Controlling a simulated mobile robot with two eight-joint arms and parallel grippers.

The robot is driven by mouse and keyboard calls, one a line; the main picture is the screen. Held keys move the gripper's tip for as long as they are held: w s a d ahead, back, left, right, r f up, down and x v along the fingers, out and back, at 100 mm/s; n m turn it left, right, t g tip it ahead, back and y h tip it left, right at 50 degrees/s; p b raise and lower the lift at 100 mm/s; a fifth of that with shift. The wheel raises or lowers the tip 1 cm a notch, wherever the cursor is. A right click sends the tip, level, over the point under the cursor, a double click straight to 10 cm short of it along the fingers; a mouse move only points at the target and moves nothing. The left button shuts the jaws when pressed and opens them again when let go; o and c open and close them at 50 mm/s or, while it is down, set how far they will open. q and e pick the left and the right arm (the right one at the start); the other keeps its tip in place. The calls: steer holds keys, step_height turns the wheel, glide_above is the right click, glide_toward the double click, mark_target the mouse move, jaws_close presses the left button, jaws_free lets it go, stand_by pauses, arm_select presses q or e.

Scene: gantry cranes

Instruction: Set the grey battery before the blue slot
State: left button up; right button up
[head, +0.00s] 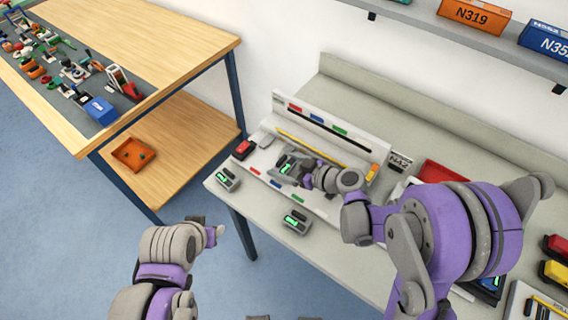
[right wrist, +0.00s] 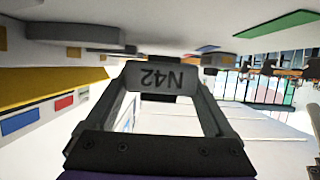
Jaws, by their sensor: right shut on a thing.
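My right gripper (head: 288,170) is shut on a grey battery (head: 283,163) with a green display, over the white rack. In the right wrist view the battery's face (right wrist: 160,77) reads N42, upside down, between the fingers. The rack (head: 345,190) has red, blue and green marks along its back and front. The front blue mark (head: 275,184) lies just in front of the gripper, and the back blue mark (head: 317,118) is on the rear ledge. I cannot tell whether the battery touches the rack. My left gripper (head: 213,232) is in front of the bench; its fingers are unclear.
Two grey devices with green displays, one left (head: 228,180) and one nearer (head: 296,221), sit at the bench front. A red block (head: 243,149) is at the rack's left end. A wooden table (head: 190,40) with small parts stands at left. A shelf with labelled boxes (head: 474,15) is above.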

steer(key=shift+s+f, duration=0.1)
steer(key=shift+f, duration=0.2)
steer(key=o, duration=1.3)
steer(key=shift+r, duration=0.1)
